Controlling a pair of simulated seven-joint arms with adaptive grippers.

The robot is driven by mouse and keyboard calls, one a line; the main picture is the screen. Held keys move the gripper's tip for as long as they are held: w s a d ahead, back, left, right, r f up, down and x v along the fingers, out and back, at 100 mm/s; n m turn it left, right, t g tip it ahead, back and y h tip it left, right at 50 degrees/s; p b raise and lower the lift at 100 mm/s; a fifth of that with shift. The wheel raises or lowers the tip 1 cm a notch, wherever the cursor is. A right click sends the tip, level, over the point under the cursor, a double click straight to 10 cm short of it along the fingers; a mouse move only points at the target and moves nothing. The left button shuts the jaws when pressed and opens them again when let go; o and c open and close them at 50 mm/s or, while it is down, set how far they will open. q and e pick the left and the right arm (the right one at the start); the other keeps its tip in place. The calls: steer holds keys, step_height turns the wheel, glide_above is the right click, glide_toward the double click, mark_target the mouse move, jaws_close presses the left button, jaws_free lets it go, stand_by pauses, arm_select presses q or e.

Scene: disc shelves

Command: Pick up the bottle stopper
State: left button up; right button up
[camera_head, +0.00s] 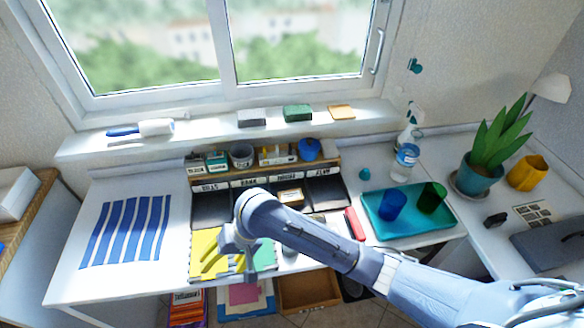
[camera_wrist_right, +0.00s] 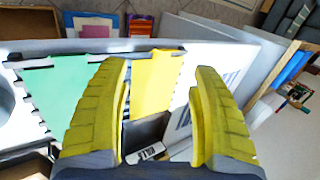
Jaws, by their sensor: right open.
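A small teal rounded object (camera_head: 365,174), possibly the bottle stopper, sits on the desk left of the clear bottle (camera_head: 405,162). It is too small to identify for sure. My right gripper (camera_head: 224,264) is over the front of the desk, far to the left of that object, above the yellow and green mats. In the right wrist view its two yellow fingers (camera_wrist_right: 160,75) are spread apart with nothing between them. No stopper shows in the right wrist view. My left gripper is not in view.
A teal tray (camera_head: 450,219) holds a blue cup (camera_head: 391,205) and a green cup (camera_head: 432,197). A labelled organizer (camera_head: 255,178) stands behind my right arm. A potted plant (camera_head: 485,165) and yellow pot (camera_head: 527,173) are at right. A blue-striped sheet (camera_head: 125,230) lies at left.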

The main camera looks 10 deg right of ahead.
steer(key=shift+n+t+h, duration=0.3)
steer(key=shift+t+h, duration=0.2)
steer(key=shift+t, duration=0.4)
steer(key=w+d, duration=0.3)
steer(key=w+d+r, duration=0.1)
steer(key=w+d, duration=0.2)
steer(key=w, duration=0.1)
steer(key=shift+r, duration=0.2)
steer(key=w+d+t+h, duration=0.1)
steer(key=w+d, duration=0.4)
steer(key=d, duration=0.5)
steer(key=w+d+h, duration=0.1)
steer(key=w+d, duration=0.5)
steer(key=d, duration=0.3)
steer(key=m+h, duration=0.2)
steer(key=h, duration=0.1)
glide_toward(367, 171)
steer(key=shift+t, duration=0.3)
steer(key=x, duration=0.5)
steer(key=shift+s+a+f, duration=0.15)
steer(key=shift+a+f, duration=0.15)
steer(key=shift+d+x, duration=0.15)
steer(key=shift+x, duration=1.4)
steer(key=shift+d+x, duration=0.15)
steer(key=shift+x, duration=1.4)
steer(key=shift+o, duration=0.3)
steer(key=c, duration=1.1)
steer(key=shift+o, duration=0.2)
steer(key=shift+r, duration=0.1)
